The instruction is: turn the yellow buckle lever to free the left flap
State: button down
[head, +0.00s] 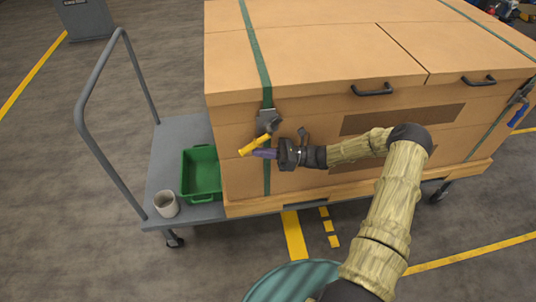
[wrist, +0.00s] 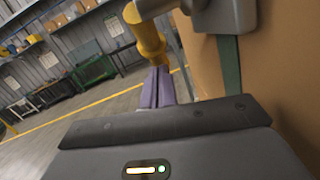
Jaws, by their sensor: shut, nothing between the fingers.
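The yellow buckle lever (head: 255,144) sticks out down and to the left from a grey buckle (head: 270,121) on a green strap (head: 255,45) at the left part of the crate's front. The left flap (head: 300,55) lies flat on top of the crate, with the strap across it. My gripper (head: 264,153) is shut and empty, its purple fingers just below the lever. In the wrist view the fingertips (wrist: 158,72) come up to the lever's yellow end (wrist: 150,42); I cannot tell whether they touch it.
The crate stands on a grey cart (head: 170,150) with a tall handle (head: 92,80) at left. A green bin (head: 187,172) and a pale cup (head: 166,204) sit on the cart. A second strap with a blue lever (head: 519,114) is at the right.

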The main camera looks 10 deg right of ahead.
aim_at(251, 146)
jog(key=shift+a+r+m+t+y+b, duration=0.35)
jog(key=shift+a+r+y+b, duration=0.15)
jog(key=shift+y, duration=0.55)
jog(key=shift+a+r+m+t+y+b, duration=0.25)
jog(key=shift+a+r+t+y+b, duration=0.25)
jog(key=shift+y, duration=0.5)
jog(key=shift+a+r+m+t+y+b, duration=0.3)
jog(key=shift+a+y, duration=0.3)
jog(key=shift+y, duration=0.45)
jog(key=shift+f+g+b, duration=0.25)
jog(key=shift+f+b, duration=0.05)
jog(key=shift+f, duration=0.1)
jog(key=a+f+b+v, duration=0.1)
jog(key=b+v, duration=0.2)
jog(key=v, duration=0.9)
jog(key=shift+s+f+b, duration=0.25)
jog(key=shift+f+b, duration=0.05)
jog(key=shift+f, duration=0.05)
